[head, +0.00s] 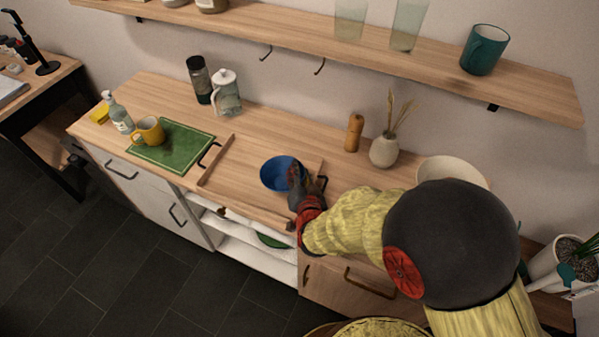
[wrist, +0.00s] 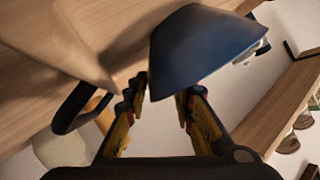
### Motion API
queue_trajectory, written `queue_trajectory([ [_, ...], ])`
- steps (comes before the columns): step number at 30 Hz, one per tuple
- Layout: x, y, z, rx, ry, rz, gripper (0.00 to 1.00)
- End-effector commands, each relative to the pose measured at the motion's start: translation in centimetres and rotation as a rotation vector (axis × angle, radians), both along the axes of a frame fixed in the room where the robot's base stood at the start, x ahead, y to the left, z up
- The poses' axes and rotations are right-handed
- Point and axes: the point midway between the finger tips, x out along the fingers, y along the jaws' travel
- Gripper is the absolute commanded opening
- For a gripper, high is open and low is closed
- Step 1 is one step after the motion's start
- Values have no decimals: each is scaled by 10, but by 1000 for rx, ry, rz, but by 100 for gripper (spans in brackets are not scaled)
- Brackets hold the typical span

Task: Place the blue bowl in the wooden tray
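The blue bowl (head: 277,174) is over the right part of the wooden tray (head: 221,166) in the head view. I cannot tell whether its base touches the tray floor. In the wrist view the bowl (wrist: 200,48) fills the top middle, its rim edge between my fingertips. My gripper (head: 297,174) is at the bowl's right side in the head view. In the wrist view its fingers (wrist: 163,90) lean inward and appear shut on the bowl's rim. The tray's edge (wrist: 82,40) and one black handle (wrist: 70,108) show at the left of the wrist view.
A green board (head: 172,148) with a yellow mug (head: 148,131) lies left of the tray. A wooden mill (head: 354,133), a vase (head: 384,151) and a cream bowl (head: 450,171) stand to the right. A shelf (head: 300,30) runs above along the wall.

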Motion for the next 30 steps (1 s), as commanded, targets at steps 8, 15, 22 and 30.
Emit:
queue_trajectory([
  [8, 0, 0, 0, 0, 0, 0, 30],
  [15, -7, -1, 7, 0, 0, 1, 30],
  [22, -48, -10, 24, 1, -1, 4, 30],
  [30, -93, -22, 39, 1, 0, 2, 30],
])
